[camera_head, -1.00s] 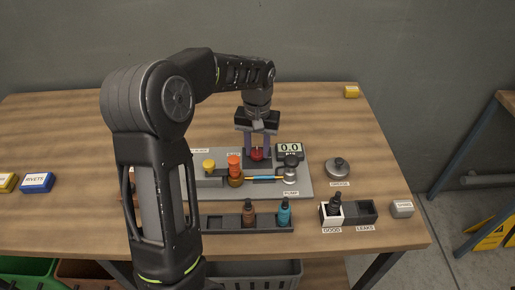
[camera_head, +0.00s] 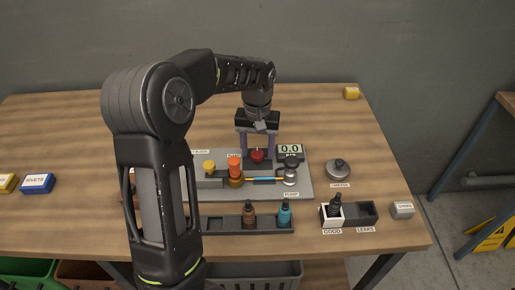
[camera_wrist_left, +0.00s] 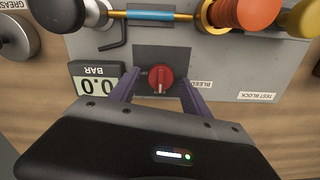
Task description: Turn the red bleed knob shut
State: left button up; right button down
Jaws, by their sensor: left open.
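The red bleed knob (camera_head: 257,155) stands on a dark block on the grey test plate (camera_head: 300,187). It also shows in the left wrist view (camera_wrist_left: 160,79), round with a pale pointer line, beside the BLEED label. My left gripper (camera_head: 257,143) is over the knob, pointing down, with its fingers apart. In the left wrist view the two purple fingers (camera_wrist_left: 160,88) stand on either side of the knob, with gaps between them and it. The gauge (camera_head: 290,150) beside it reads 0.0. My right gripper is not in view.
An orange knob (camera_head: 235,162) and a yellow knob (camera_head: 209,166) stand left of the red one. A rack (camera_head: 225,223) with two bottles and a GOOD/LEAKS tray (camera_head: 363,212) lie in front. Bare table lies behind the plate.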

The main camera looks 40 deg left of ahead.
aim_at(257, 150)
pick_arm(q)
jog(key=shift+r+b, duration=0.35)
jog(key=shift+r, duration=3.55)
